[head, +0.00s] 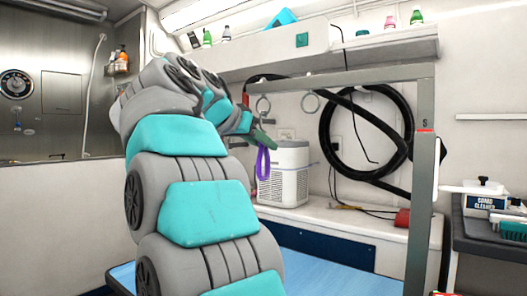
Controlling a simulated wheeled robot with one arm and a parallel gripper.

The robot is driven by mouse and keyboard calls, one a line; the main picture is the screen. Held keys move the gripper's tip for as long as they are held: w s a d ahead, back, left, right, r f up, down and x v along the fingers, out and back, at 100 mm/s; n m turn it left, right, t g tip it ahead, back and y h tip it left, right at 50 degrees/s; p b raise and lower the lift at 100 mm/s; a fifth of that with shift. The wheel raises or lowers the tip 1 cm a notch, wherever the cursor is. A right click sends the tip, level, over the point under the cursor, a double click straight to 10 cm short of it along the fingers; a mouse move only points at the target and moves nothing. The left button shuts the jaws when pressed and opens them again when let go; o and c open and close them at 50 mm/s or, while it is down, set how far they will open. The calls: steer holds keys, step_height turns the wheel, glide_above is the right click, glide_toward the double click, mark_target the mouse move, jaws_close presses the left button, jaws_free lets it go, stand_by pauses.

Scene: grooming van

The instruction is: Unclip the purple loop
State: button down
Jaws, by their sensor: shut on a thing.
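The purple loop (263,162) hangs as a narrow upright oval in the middle of the head view, in front of a white boxy appliance. My gripper (263,141) is at its top and is shut on it. My arm comes up from the bottom of the view and reaches over to the right.
A blue table top (330,268) lies below, with the bar's upright post (420,190) at its right. The white appliance (290,175) stands on a bench behind. A coiled black hose (365,140) hangs on the wall. A dark cart (490,230) stands at far right.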

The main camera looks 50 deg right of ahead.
steer(key=shift+r, duration=0.2)
steer(key=shift+r+p, duration=0.35)
steer(key=shift+p, duration=0.05)
steer(key=shift+r+p, duration=0.3)
steer(key=shift+r, duration=0.1)
steer(key=shift+a, duration=0.15)
steer(key=a+b, duration=0.1)
steer(key=a, duration=0.3)
steer(key=shift+s+a+b, duration=0.1)
steer(key=shift+s+b, duration=0.1)
steer(key=shift+b, duration=0.15)
stand_by(0.6)
steer(key=shift+a, duration=0.1)
steer(key=shift+f+v, duration=0.15)
steer(key=shift+v, duration=0.85)
steer(key=shift+f+v, duration=0.15)
steer(key=shift+v, duration=0.8)
steer(key=shift+a, duration=0.1)
